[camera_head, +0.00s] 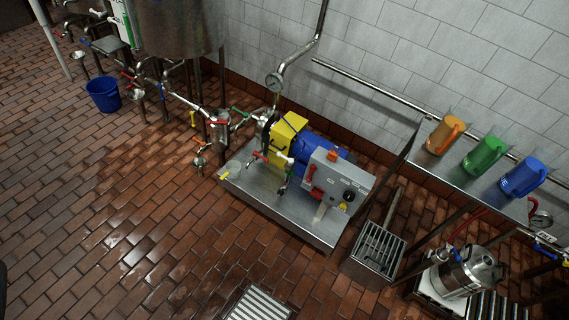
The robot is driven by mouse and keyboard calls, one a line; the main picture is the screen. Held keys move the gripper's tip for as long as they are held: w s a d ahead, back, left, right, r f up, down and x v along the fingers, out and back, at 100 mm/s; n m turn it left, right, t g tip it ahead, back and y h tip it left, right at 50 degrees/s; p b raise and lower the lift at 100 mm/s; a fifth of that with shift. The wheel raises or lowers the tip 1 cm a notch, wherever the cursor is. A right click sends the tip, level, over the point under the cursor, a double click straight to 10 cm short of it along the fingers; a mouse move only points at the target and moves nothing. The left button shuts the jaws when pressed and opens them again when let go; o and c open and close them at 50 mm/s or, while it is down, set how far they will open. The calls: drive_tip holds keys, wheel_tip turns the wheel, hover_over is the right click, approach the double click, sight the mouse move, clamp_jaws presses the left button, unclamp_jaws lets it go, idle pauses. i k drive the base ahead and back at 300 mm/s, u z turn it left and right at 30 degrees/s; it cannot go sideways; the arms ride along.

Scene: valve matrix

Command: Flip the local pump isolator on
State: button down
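The pump is a blue motor (312,148) with a yellow guard (286,131), set on a low metal skid in the middle of the view. A grey control box (328,188) stands in front of the motor. On its face are a red handle (311,173), a black round knob (349,196) and a small yellow part (343,206). The red handle looks like the isolator, but its on or off position is too small to tell. My gripper is not in view, and nothing touches the box.
The skid (260,195) sits on a wet brick floor (130,230) that is open in front and to the left. A floor drain (258,305) lies in front. A blue bucket (104,94) stands far left. A grated metal box (377,250) and a shelf with jugs (483,155) stand right.

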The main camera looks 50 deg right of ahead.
sight(312, 168)
drive_tip(key=z, duration=0.15)
drive_tip(key=i, duration=1.15)
drive_tip(key=z, duration=0.7)
drive_tip(key=i, duration=0.3)
drive_tip(key=z, duration=0.3)
